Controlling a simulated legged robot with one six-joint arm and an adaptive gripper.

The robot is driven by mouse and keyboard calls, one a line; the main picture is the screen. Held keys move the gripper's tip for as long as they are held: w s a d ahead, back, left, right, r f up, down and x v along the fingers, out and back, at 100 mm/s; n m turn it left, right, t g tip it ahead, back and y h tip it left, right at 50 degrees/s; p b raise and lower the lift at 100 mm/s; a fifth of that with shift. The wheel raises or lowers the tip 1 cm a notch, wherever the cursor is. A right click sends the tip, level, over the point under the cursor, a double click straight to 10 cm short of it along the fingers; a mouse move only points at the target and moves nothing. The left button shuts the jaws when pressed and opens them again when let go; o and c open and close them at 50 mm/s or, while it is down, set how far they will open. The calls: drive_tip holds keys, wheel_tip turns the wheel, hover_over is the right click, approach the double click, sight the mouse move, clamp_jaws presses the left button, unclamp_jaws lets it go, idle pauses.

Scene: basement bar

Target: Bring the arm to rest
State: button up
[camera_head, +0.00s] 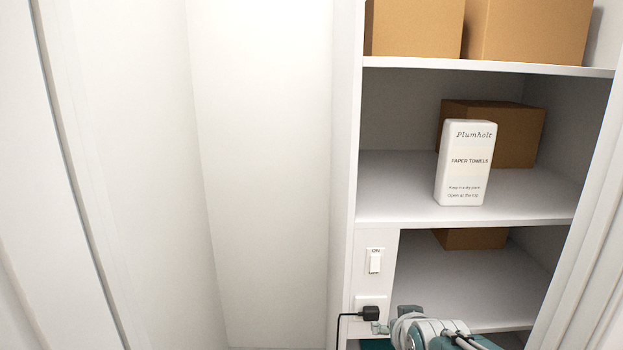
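My gripper (391,322) shows at the bottom of the head view, at the end of my grey and teal arm. It is in front of the lower shelf opening, close to a black plug (371,313) in a wall outlet. The fingers are small and partly hidden by my arm, so I cannot tell whether they are open or shut, or whether they touch the plug. I see nothing held in them.
A switch (375,262) marked ON sits above the outlet. White shelves (400,205) hold a Plumholt paper towel pack (463,180) and brown boxes (412,28). A black cord (339,328) hangs from the plug. White walls (260,170) stand to the left.

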drive_tip(key=s+r+g, duration=0.1)
drive_tip(key=s+g, duration=0.3)
drive_tip(key=s, duration=1.5)
drive_tip(key=shift+r+g, duration=0.25)
drive_tip(key=shift+g, duration=0.15)
drive_tip(key=shift+w, duration=0.1)
drive_tip(key=shift+c, duration=0.3)
